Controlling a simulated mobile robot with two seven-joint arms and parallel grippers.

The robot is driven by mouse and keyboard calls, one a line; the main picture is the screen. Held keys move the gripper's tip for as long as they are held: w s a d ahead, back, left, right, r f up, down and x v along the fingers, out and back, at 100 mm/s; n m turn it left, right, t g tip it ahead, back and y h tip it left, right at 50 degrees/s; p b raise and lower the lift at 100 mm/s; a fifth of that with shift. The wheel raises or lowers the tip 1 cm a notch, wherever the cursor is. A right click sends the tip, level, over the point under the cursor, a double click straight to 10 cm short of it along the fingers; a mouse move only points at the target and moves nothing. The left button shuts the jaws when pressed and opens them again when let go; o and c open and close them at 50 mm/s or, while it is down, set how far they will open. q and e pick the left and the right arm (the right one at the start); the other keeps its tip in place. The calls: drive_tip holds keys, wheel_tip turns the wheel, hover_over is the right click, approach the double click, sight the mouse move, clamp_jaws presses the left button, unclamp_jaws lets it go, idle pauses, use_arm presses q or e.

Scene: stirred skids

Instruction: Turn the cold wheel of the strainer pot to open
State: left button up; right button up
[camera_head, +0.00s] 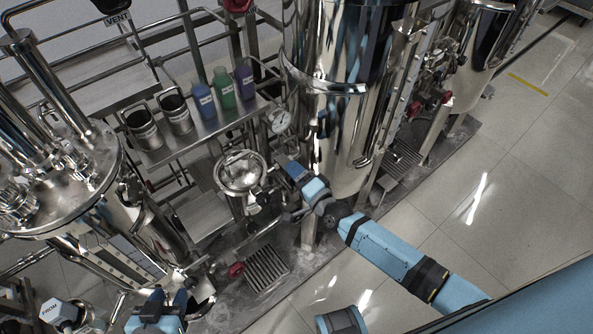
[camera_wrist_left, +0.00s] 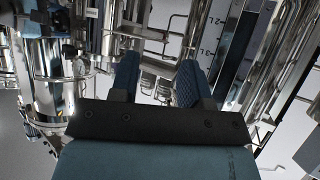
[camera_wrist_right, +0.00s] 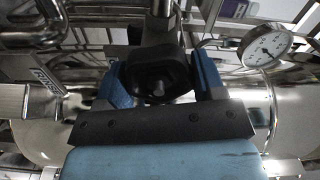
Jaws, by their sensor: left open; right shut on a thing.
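The strainer pot looks to be the small round steel vessel (camera_head: 241,172) in the middle of the head view, below the bottle shelf. My right gripper (camera_head: 284,166) is just to its right. In the right wrist view, my right gripper (camera_wrist_right: 160,78) is shut on a black wheel (camera_wrist_right: 157,72), with one blue finger on each side of it. I cannot read any marking that says cold on this wheel. In the head view the wheel is mostly hidden by the gripper. My left gripper (camera_head: 166,301) is open and empty at the bottom left; its spread fingers show in the left wrist view (camera_wrist_left: 157,82).
A shelf (camera_head: 196,138) carries blue, green and purple bottles (camera_head: 224,88) and two steel cups. A dial gauge (camera_head: 279,121) is close above my right gripper. A tall steel tank (camera_head: 345,130) stands to the right. A red wheel (camera_head: 236,270) sits low beside a floor grate (camera_head: 267,268).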

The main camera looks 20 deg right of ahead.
drive_tip(key=shift+r+n+p, duration=0.15)
drive_tip(key=shift+n+p, duration=0.3)
drive_tip(key=shift+n, duration=0.55)
drive_tip(key=n+p, duration=0.1)
drive_tip(key=n, duration=0.1)
drive_tip(key=shift+n, duration=0.3)
drive_tip(key=shift+a+n+p, duration=0.1)
drive_tip(key=shift+n+p, duration=0.6)
drive_tip(key=shift+n, duration=0.2)
drive_tip(key=n+p, duration=0.1)
drive_tip(key=n, duration=0.1)
drive_tip(key=shift+s+n, duration=0.1)
drive_tip(key=shift+n, duration=0.2)
drive_tip(key=shift+n+p, duration=0.45)
drive_tip(key=shift+n, duration=0.55)
use_arm(q)
drive_tip(key=shift+s+a+r+n+g, duration=0.1)
drive_tip(key=shift+r+n+g, duration=0.05)
drive_tip(key=shift+r, duration=0.4)
drive_tip(key=shift+s+a+r+n+g, duration=0.1)
drive_tip(key=shift+r+n+g, duration=0.05)
drive_tip(key=shift+r, duration=0.4)
use_arm(e)
drive_tip(key=shift+n, duration=0.7)
use_arm(q)
drive_tip(key=shift+a, duration=0.1)
use_arm(e)
drive_tip(key=o, duration=0.9)
